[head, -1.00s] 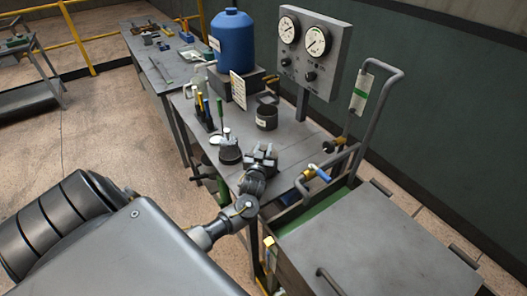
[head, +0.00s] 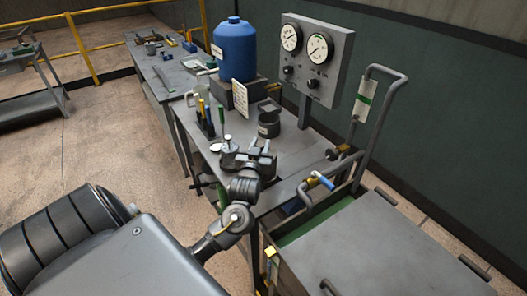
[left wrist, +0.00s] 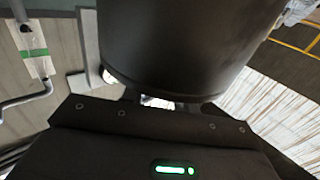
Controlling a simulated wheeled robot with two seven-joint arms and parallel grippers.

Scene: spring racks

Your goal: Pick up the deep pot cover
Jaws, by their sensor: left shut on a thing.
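The deep pot cover (head: 228,158) is a dark, round piece with a small light knob on top, at the front left of the bench. My left gripper (head: 242,158) is shut on it from the right side. In the left wrist view the dark curved wall of the cover (left wrist: 180,45) fills the upper middle, close against the gripper. The fingertips are mostly hidden there. In the head view the gripper partly hides the cover, so I cannot tell whether it touches the bench. My right gripper is not in view.
A dark open pot (head: 268,126) stands just behind the gripper. A tool holder (head: 207,128) with upright tools is to the left. A blue tank (head: 234,48) and a gauge panel (head: 312,58) stand behind. A cart (head: 360,250) is at the right.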

